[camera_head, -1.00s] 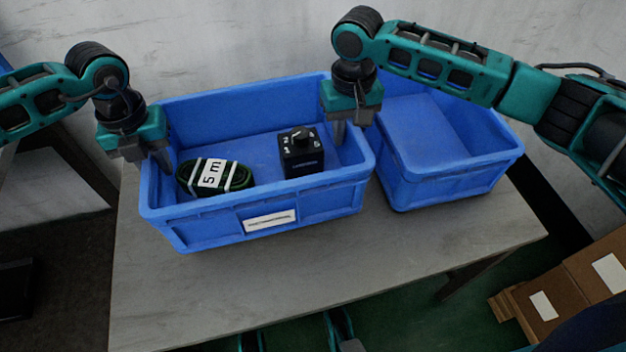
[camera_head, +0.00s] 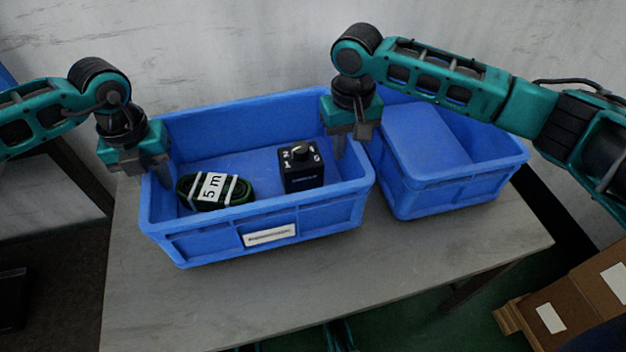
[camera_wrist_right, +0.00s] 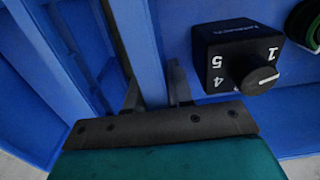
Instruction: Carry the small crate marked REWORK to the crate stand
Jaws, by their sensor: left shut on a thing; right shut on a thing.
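A blue crate (camera_head: 200,245) with a white label (camera_head: 269,235) on its front is at the left of the table; the label's print is too small to read. Inside lie a dark green coiled cable (camera_head: 238,191) tagged "5 m" and a black box with a rotary knob (camera_head: 303,170). My left gripper (camera_head: 160,176) is shut on the crate's left wall. My right gripper (camera_head: 347,145) is shut on its right wall; the right wrist view shows its fingers (camera_wrist_right: 155,88) either side of the wall. I cannot tell whether the crate touches the table. No crate stand is identifiable.
The grey table (camera_head: 400,260) is clear in front. Cardboard boxes (camera_head: 570,310) are at the lower right. A pale wall (camera_head: 230,40) is behind.

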